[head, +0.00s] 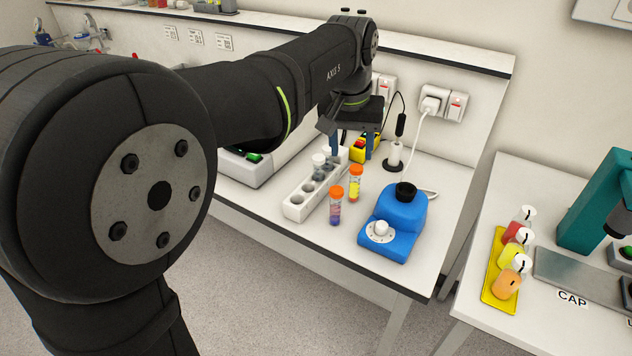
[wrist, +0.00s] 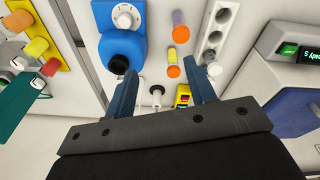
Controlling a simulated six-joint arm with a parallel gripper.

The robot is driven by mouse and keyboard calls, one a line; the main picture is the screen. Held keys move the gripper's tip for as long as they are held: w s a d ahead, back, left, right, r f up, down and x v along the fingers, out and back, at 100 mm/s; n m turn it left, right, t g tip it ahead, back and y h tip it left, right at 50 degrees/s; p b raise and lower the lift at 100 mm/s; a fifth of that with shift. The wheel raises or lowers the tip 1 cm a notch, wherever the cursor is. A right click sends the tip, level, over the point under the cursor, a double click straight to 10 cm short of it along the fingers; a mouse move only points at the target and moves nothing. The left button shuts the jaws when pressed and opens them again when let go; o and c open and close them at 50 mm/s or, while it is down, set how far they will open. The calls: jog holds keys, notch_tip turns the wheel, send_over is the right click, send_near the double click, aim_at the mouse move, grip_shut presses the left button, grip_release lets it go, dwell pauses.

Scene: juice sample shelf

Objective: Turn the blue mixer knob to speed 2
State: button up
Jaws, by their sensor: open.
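The blue mixer (head: 405,229) stands near the right front corner of the bench, with a black round cup on top. Its knob (head: 380,228) is white, on a white dial at the front; the marks are too small to read. In the wrist view the mixer (wrist: 122,46) is at the top, left of centre, and the knob (wrist: 125,17) is near the top edge. My gripper (head: 352,146) is open and empty, behind and left of the mixer in the head view. Its two blue fingers also show in the wrist view (wrist: 160,80), apart from the knob.
Two orange-capped tubes (head: 336,207) stand between the mixer and a white rack (head: 296,208). A yellow box with a red button (head: 360,152) and a white stand with a black rod (head: 394,158) are behind. A second table with a yellow tray (head: 488,290) is right, across a gap.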

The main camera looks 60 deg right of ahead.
jog(key=y, duration=0.2)
send_over(382, 224)
notch_tip(382, 224, down, 2)
jog(key=shift+n, duration=0.3)
notch_tip(382, 224, down, 18)
jog(key=shift+r, duration=0.15)
jog(key=c, duration=1)
